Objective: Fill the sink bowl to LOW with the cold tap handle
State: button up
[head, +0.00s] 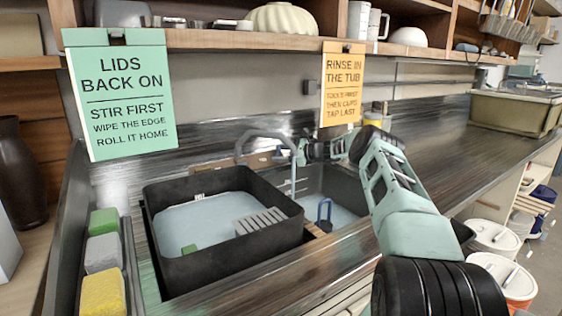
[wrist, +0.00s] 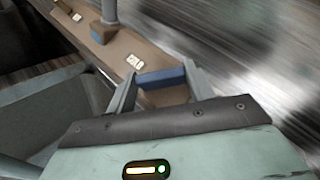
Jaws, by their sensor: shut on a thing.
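The cold tap handle (wrist: 160,78) is blue and sits beside a small label (wrist: 135,61) that seems to read COLD in the wrist view. My gripper (wrist: 162,88) is shut on this handle, one finger on each side. In the head view my gripper (head: 303,153) is at the back of the sink, and the handle is hidden there. The grey curved spout (head: 262,134) rises behind the sink. A pale vertical streak (head: 293,178) under its end looks like running water. The sink bowl (head: 343,183) holds bluish water (head: 340,215). I cannot read a LOW mark in it.
A black tub (head: 225,258) with water and a grey rack (head: 260,221) stands left of the bowl. A blue hooked thing (head: 324,215) stands in the bowl. Green, grey and yellow sponges (head: 102,254) lie far left. Two signs hang from the shelf. The right counter is mostly clear.

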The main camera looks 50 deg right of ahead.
jog(key=shift+n, duration=0.3)
jog(key=o, duration=1)
jog(key=b+v, duration=0.2)
jog(key=v, duration=1.5)
jog(key=shift+d+r, duration=0.2)
jog(key=shift+d, duration=0.1)
